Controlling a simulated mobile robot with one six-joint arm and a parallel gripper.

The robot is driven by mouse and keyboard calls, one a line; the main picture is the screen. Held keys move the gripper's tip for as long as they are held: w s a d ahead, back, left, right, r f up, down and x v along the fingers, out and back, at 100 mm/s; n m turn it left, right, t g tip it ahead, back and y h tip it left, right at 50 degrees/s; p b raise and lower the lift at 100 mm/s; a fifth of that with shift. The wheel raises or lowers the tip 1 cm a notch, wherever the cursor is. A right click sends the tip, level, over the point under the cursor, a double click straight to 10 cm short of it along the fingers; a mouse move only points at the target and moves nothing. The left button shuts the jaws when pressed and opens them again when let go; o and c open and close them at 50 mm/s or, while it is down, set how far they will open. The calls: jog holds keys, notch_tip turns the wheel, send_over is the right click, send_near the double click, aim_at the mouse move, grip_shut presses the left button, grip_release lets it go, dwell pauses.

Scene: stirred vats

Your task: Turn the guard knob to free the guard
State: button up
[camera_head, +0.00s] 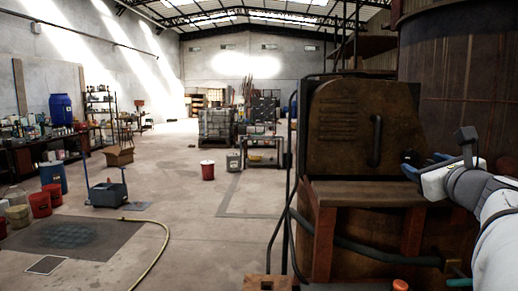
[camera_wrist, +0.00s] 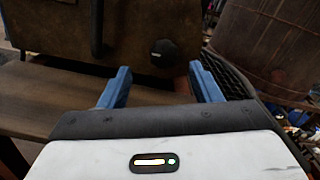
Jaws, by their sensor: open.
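The guard (camera_head: 345,115) is a rusty brown panel with slanted top corners on the machine at the right. It bears a dark upright handle (camera_head: 376,140), which also shows at the upper left of the wrist view (camera_wrist: 97,28). The guard knob (camera_wrist: 163,52) is a round black knob low on the panel; in the head view it is a small dark shape (camera_head: 408,156) by my fingers. My gripper (camera_wrist: 160,70) is open, its two blue fingers apart and empty. In the wrist view the knob lies just beyond the gap between the fingertips. I cannot tell whether they touch it.
A brown ledge (camera_head: 365,193) juts out below the guard. A large rusty vat (camera_head: 455,80) stands behind my arm at the right. A dark hose (camera_head: 350,243) runs across the machine's front. The floor to the left is mostly open, with a yellow hose (camera_head: 155,250) on it.

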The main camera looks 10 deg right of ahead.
aim_at(412, 158)
jog(key=x, duration=0.3)
jog(key=p+x, duration=0.1)
jog(key=x, duration=0.2)
jog(key=shift+w+d, duration=0.1)
jog(key=shift+d, duration=0.15)
jog(key=c, duration=1)
jog(key=shift+f+n+b, duration=0.35)
jog(key=shift+n+b, duration=0.05)
jog(key=shift+b, duration=0.6)
jog(key=shift+r+n+b, duration=0.2)
jog(key=shift+n+b, duration=0.3)
jog(key=shift+b, duration=0.2)
jog(key=shift+r, duration=0.1)
jog(key=o, duration=1)
